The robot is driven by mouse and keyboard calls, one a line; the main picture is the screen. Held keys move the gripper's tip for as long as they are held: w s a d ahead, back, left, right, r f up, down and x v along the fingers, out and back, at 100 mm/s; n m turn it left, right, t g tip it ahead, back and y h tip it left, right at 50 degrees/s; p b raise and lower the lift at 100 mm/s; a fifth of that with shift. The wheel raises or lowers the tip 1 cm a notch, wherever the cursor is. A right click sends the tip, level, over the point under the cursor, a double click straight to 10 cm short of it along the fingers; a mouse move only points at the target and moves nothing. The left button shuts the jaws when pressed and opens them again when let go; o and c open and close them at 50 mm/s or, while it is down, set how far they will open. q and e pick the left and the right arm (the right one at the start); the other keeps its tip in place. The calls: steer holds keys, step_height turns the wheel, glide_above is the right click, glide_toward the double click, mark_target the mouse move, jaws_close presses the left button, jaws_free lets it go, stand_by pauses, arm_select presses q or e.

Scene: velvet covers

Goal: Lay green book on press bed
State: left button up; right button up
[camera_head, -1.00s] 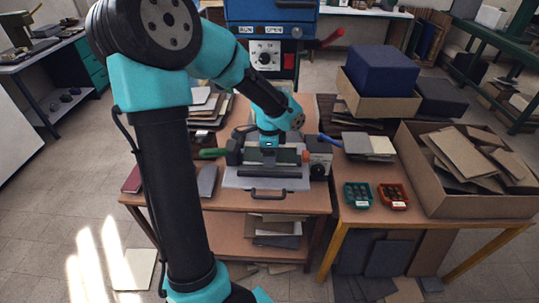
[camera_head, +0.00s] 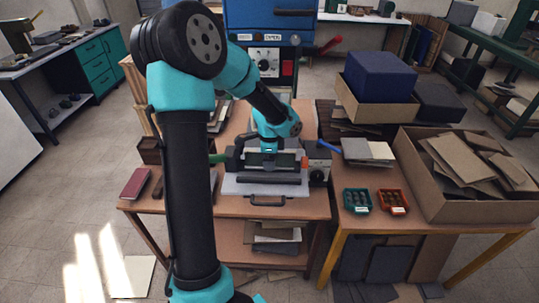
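The press bed (camera_head: 240,187) is a grey plate at the front of the brown table, below the blue press. One of my arms, the left by its side of the picture, rises left of centre and reaches over the press. Its gripper (camera_head: 269,152) is at the press bed, small and dark against the dark fixture there. A dark green surface (camera_head: 268,161) shows just under the gripper; I cannot tell whether it is the green book or part of the press. The finger gap is not clear. My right gripper is not in view.
A green handle (camera_head: 217,158) and a blue handle (camera_head: 328,146) flank the press bed. A dark red book (camera_head: 135,184) lies on the table's left side.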

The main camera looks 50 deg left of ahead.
arm_select(q)
steer(key=shift+f, duration=0.35)
steer(key=o, duration=1)
step_height(320, 180, up, 12)
steer(key=shift+r, duration=0.1)
stand_by(0.8)
